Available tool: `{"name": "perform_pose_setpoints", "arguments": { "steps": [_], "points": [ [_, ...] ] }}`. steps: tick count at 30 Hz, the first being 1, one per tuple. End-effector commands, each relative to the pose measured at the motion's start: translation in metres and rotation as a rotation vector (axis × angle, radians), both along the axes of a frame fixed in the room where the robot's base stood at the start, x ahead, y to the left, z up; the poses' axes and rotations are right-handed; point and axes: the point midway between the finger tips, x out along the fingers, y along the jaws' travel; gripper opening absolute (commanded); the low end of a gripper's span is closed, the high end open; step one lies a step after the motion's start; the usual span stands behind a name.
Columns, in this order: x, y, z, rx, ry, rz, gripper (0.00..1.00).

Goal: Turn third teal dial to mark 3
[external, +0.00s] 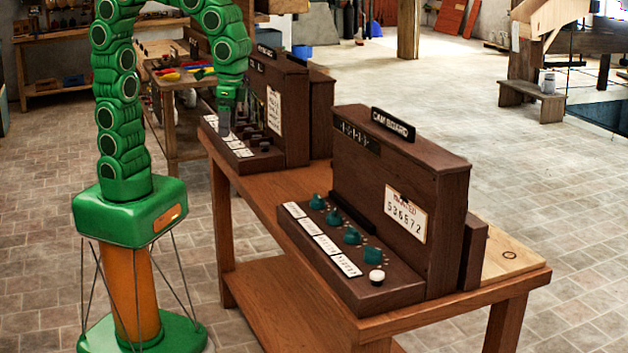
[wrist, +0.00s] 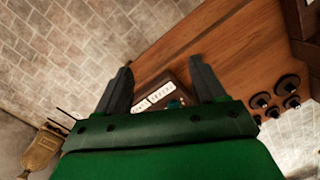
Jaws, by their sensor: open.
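The board signed "CAM BOARD" (external: 400,190) stands on the wooden table, with several teal dials in a row along its sloped front. The third teal dial counted from the far left end (external: 352,235) shows small marks around it; its setting is too small to read. My gripper (external: 222,128) is above the other dark board, left of and apart from the teal dials. In the wrist view my gripper (wrist: 160,63) is open with nothing held. Between its fingers, farther off, are white labels and a teal dial (wrist: 174,103), partly hidden by my gripper; I cannot tell which one.
A white knob (external: 376,277) sits at the near end of the teal row. A second dark board (external: 285,110) with dark knobs stands at the table's far end; several dark knobs (wrist: 288,84) show in the wrist view. Bare tabletop (external: 268,184) lies between the boards.

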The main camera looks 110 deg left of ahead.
Motion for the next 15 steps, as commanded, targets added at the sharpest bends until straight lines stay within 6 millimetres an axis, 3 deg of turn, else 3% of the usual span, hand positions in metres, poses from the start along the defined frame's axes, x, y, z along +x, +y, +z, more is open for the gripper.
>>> {"name": "perform_pose_setpoints", "arguments": {
  "steps": [15],
  "points": [
    [0.126,-0.016,-0.010,0.017,-0.029,0.152,0.70]
  ]
}}
